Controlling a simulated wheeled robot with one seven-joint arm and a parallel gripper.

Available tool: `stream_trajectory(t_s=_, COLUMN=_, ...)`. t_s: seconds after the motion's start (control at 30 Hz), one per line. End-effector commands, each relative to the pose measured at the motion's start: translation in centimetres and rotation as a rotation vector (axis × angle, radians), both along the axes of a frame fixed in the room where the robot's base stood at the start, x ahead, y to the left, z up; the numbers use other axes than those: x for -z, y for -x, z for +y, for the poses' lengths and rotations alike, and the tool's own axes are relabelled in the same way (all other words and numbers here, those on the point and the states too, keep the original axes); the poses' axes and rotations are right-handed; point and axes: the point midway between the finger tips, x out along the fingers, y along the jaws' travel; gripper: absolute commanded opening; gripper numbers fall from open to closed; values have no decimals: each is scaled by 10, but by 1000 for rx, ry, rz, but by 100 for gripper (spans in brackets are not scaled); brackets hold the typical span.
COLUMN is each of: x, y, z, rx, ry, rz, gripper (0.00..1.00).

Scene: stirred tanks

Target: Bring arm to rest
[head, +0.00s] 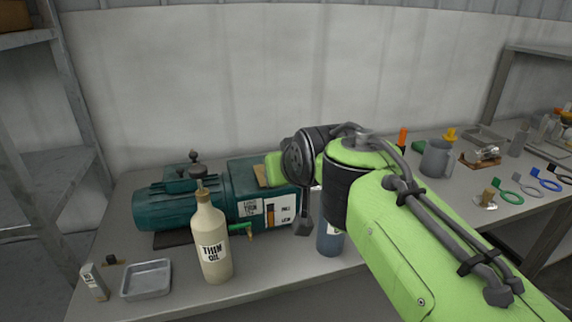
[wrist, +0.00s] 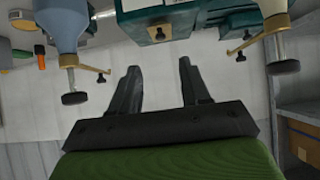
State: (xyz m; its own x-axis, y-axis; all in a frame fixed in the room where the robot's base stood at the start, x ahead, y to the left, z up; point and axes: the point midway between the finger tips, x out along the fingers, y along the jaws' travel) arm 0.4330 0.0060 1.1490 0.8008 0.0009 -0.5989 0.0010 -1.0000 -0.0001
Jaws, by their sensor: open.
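My green arm reaches in from the right in the head view and bends over the bench. My gripper (wrist: 158,85) shows in the wrist view with its two dark fingers apart and nothing between them. In the head view the gripper is mostly hidden behind the arm, close to the front of the green pump (head: 180,208). The wrist view looks upside down, with the pump (wrist: 155,22) beyond the fingertips. A blue-grey bottle (wrist: 62,25) and a cream bottle (wrist: 275,12) stand on either side, apart from the fingers.
The cream THIN OIL bottle (head: 212,240) stands before the pump. A metal tray (head: 146,280) and a small white box (head: 94,282) lie at the left. The blue-grey bottle (head: 328,238) stands beside my arm. A grey jug (head: 437,158) and coloured rings (head: 508,197) are at the right.

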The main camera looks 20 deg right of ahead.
Motion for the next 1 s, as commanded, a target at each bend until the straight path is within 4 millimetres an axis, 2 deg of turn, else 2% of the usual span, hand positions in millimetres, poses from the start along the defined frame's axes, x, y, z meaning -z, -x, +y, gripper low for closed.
stream_trajectory(t_s=0.1, x=-7, y=8, z=0, rx=0, ry=0, rz=-2, gripper=46)
stream_trajectory(t_s=0.37, x=-7, y=9, z=0, rx=0, ry=0, rz=-3, gripper=46)
stream_trajectory(t_s=0.43, x=-11, y=17, z=-1, rx=1, ry=-1, rz=8, gripper=46)
stream_trajectory(t_s=0.47, x=-13, y=26, z=-2, rx=0, ry=-2, rz=25, gripper=46)
stream_trajectory(t_s=0.53, x=-20, y=63, z=-4, rx=1, ry=-4, rz=85, gripper=46)
stream_trajectory(t_s=0.57, x=-21, y=84, z=-5, rx=-1, ry=-5, rz=120, gripper=46)
stream_trajectory(t_s=0.6, x=-20, y=114, z=-6, rx=-2, ry=-6, rz=172, gripper=46)
stream_trajectory(t_s=0.7, x=-10, y=182, z=-7, rx=0, ry=-5, rz=296, gripper=46)
stream_trajectory(t_s=0.8, x=7, y=230, z=-6, rx=0, ry=-1, rz=388, gripper=46)
stream_trajectory(t_s=0.9, x=19, y=251, z=-6, rx=1, ry=0, rz=432, gripper=46)
stream_trajectory(t_s=1.0, x=23, y=253, z=-6, rx=1, ry=0, rz=439, gripper=46)
